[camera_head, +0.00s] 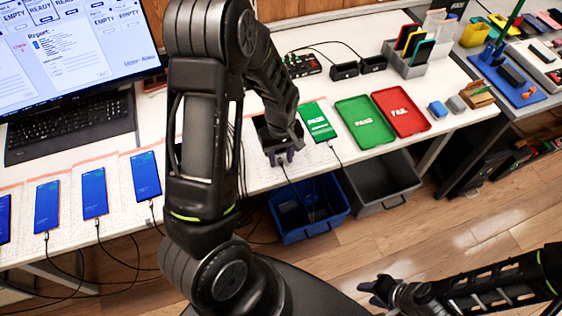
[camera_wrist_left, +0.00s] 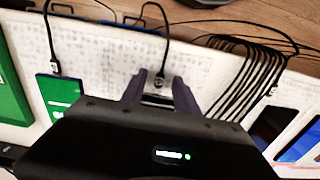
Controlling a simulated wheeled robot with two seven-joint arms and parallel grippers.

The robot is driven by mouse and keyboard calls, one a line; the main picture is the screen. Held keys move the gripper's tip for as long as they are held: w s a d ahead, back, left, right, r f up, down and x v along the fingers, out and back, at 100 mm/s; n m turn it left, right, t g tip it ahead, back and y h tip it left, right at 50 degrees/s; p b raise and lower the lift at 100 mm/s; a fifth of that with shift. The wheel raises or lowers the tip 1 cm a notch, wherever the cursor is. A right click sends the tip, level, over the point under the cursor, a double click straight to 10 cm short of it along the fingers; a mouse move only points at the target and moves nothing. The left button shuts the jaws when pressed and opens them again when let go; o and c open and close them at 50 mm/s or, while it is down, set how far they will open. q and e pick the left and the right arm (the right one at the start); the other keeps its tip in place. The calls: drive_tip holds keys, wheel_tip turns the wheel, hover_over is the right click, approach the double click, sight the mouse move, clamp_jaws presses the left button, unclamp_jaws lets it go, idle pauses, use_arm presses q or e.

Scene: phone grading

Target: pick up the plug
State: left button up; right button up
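The plug (camera_wrist_left: 159,78) is a small dark connector on a black cable in the left wrist view, at the end of a phone (camera_wrist_left: 157,99) that my gripper mostly hides. My left gripper (camera_wrist_left: 162,87) is open, its two dark fingers one on each side of the plug, with gaps visible. In the head view my left gripper (camera_head: 284,158) is over the table's front edge, and the cable runs down from it. My right gripper (camera_head: 378,289) is at the lower right, away from the table; whether it is open is unclear.
Several blue-screened phones (camera_head: 95,191) with cables lie to the left. A green-screened phone (camera_head: 318,121), a green tray (camera_head: 365,122) and a red tray (camera_head: 401,112) are to the right. A blue bin (camera_head: 308,224) and a grey bin (camera_head: 381,187) stand below the table edge.

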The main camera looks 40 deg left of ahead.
use_arm(q)
drive_tip(key=shift+f, duration=0.2)
drive_tip(key=shift+c, duration=0.3)
clamp_jaws()
